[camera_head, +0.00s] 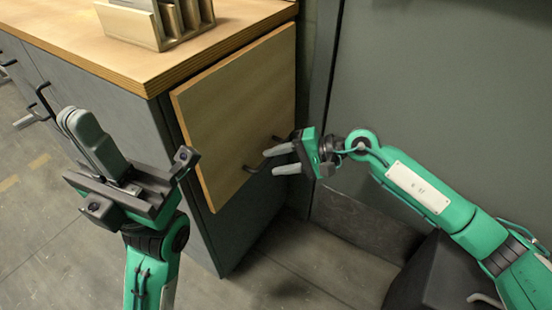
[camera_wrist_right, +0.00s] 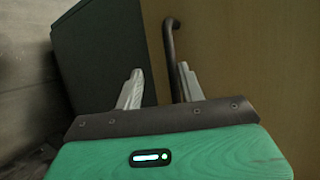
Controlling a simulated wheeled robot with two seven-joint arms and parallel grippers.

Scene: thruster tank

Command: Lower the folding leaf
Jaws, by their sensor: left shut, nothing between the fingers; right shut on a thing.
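The folding leaf (camera_head: 235,110) is a light wooden panel at the end of the cabinet. It hangs steeply down below the worktop edge, close to the grey end wall. A dark bar handle (camera_head: 256,168) is on its outer face near the lower edge; it also shows in the right wrist view (camera_wrist_right: 172,50). My right gripper (camera_head: 275,160) is at the handle, shut on it, with the bar beside the right-hand finger in the wrist view. My left gripper (camera_head: 70,118) is shut and empty, raised in front of the cabinet, away from the leaf.
The wooden worktop (camera_head: 235,20) carries a slotted metal holder (camera_head: 140,25) near its back. The grey cabinet (camera_head: 110,110) has dark handles on its front. A dark grey wall (camera_head: 450,80) stands at the right. Floor (camera_head: 280,270) shows below the leaf.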

